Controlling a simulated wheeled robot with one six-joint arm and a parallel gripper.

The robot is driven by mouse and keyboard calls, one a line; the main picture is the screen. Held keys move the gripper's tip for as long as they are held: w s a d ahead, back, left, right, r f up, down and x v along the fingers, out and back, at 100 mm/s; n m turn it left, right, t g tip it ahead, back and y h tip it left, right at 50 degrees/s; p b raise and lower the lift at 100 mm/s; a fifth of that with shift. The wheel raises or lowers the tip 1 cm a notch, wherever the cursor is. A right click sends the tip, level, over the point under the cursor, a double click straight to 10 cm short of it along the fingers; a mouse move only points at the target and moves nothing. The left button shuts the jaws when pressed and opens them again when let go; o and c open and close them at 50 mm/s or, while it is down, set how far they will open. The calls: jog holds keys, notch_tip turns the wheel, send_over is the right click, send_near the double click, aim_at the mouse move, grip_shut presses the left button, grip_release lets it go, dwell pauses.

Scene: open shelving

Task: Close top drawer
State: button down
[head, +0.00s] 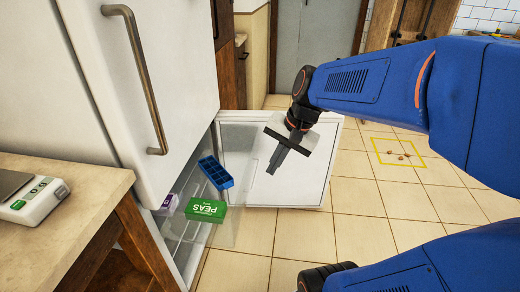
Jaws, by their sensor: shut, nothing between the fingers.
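A see-through drawer (228,234) sticks out of the lower compartment of the white fridge (150,95). It appears to be the top drawer, but the drawers below it are hard to make out. A blue ice tray (215,172), a green peas box (206,210) and a purple and white pack (168,204) show in the drawer area. My gripper (272,170) is shut and empty, pointing down to the left. In the picture it lies right of the ice tray, in front of the open lower door. I see no contact with the drawer.
The lower fridge door (290,180) stands open behind my gripper. A wooden counter (60,220) with a white scale (34,202) is at the left. Tiled floor (370,225) is open to the right, with small brown items inside a yellow outline (405,165).

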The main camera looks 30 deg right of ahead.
jog(key=w+d+f+m+t+y, duration=0.1)
jog(key=w+d+f+m+y, duration=0.1)
jog(key=w+d+m, duration=0.6)
jog(key=w+d+f+m+t+y, duration=0.1)
jog(key=w+d+f+m+y, duration=0.1)
jog(key=w+d+m, duration=0.55)
send_near(252, 154)
notch_tip(252, 154, down, 4)
jog(key=shift+w+a+n, duration=0.15)
jog(key=shift+w+a, duration=0.3)
jog(key=shift+a, duration=0.3)
jog(key=shift+w+a+n, duration=0.1)
jog(key=shift+w+a, duration=0.3)
jog(key=shift+a, duration=0.35)
jog(key=w+a, duration=1.1)
jog(key=a, duration=0.5)
jog(key=shift+w, duration=0.3)
